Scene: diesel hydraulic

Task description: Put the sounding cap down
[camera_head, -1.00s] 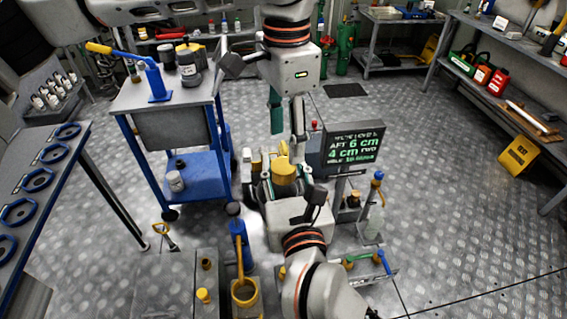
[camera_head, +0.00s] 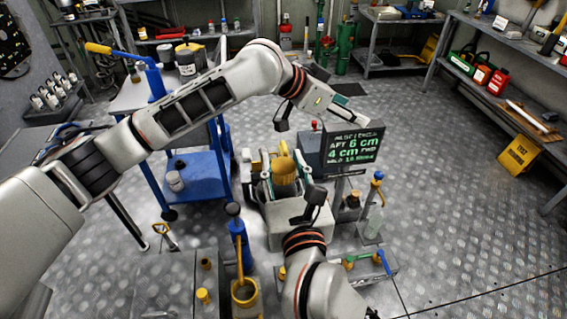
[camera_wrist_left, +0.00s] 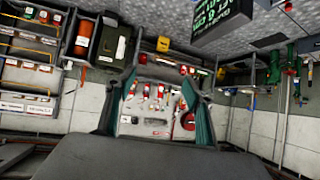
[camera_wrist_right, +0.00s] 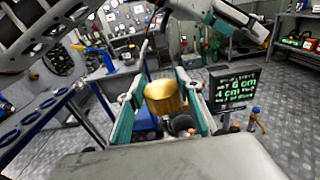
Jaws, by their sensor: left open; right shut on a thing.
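The sounding cap, a yellow-brass cylinder, sits between the teal fingers of my right gripper (camera_head: 283,162) in the middle of the head view. The cap (camera_head: 285,183) is held upright, and it also shows in the right wrist view (camera_wrist_right: 166,98). My right gripper is shut on it. What lies directly beneath the cap is mostly hidden. My left gripper (camera_head: 346,95) is stretched across the scene, above and right of the cap, near the display. In the left wrist view its teal fingers (camera_wrist_left: 160,95) are apart with nothing between them.
A display (camera_head: 352,148) reading "AFT 6 cm" stands right of my right gripper. A blue cart (camera_head: 200,175) stands at left. A blue pump with a yellow handle (camera_head: 238,240) and a small rack (camera_head: 365,270) are near the front. Open floor (camera_head: 450,220) lies to the right.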

